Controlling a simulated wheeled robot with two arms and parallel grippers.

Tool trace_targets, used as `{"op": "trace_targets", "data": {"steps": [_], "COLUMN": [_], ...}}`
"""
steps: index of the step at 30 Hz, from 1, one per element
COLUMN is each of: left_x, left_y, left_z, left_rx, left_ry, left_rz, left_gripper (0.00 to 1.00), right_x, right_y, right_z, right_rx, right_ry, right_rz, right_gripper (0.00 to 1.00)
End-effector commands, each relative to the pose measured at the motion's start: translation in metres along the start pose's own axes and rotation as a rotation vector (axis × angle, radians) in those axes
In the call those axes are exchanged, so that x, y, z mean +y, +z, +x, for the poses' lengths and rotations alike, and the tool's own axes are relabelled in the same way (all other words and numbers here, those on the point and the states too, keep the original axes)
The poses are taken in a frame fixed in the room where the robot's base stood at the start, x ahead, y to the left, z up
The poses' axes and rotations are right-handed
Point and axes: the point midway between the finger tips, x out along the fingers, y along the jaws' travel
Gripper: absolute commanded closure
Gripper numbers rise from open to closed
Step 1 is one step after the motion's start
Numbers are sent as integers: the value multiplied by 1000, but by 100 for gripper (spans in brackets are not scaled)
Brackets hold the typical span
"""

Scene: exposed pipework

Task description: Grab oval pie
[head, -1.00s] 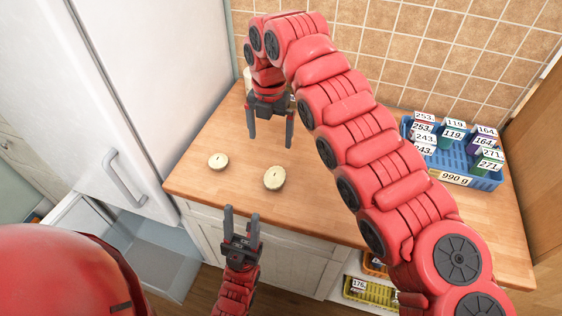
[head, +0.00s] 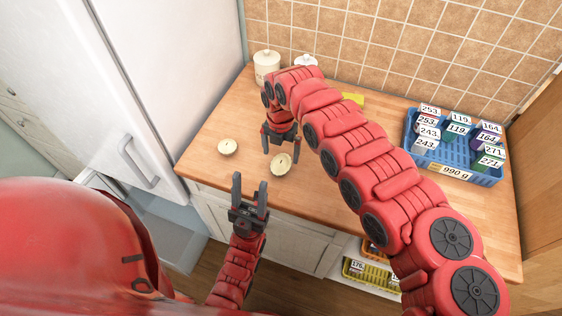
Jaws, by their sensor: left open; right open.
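Two small pale pies lie on the wooden counter in the head view. The left one (head: 227,147) looks round. The right one (head: 281,164) is longer and oval. My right gripper (head: 281,150) is open, pointing down over the far side of the oval pie; one finger is at the pie's right edge and the other is to its left. I cannot tell whether a finger touches it. My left gripper (head: 250,186) is open and empty, in front of the counter's front edge, below and left of the oval pie.
A white canister (head: 266,66) and another white-lidded item (head: 305,60) stand at the back wall. A blue basket (head: 440,163) of labelled boxes sits at the right. A yellow item (head: 352,98) lies behind my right arm. A fridge (head: 165,70) borders the left.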

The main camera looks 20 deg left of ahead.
Motion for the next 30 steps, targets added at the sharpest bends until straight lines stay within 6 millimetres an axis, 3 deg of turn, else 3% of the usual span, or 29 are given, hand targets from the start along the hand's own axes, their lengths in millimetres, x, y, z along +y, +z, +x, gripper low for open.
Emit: {"op": "trace_targets", "data": {"steps": [1,3,9,17,30], "left_x": [-1,-1,-1,-1,-1], "left_y": [-2,-4,-4,-4,-4], "left_z": [14,25,24,23,23], "left_rx": [0,0,0,0,0], "left_ry": [0,0,0,0,0], "left_rz": [0,0,0,0,0], "left_gripper": [50,50,50,50,50], "right_x": [-1,-2,-1,-2,-2], "right_y": [-4,-7,-4,-3,-3], "right_z": [3,16,39,42,41], "right_rx": [8,10,5,2,2], "right_ry": [-5,-5,-1,-2,-1], "right_rz": [-1,-2,0,0,0], "right_gripper": [0,0,0,0,79]}}
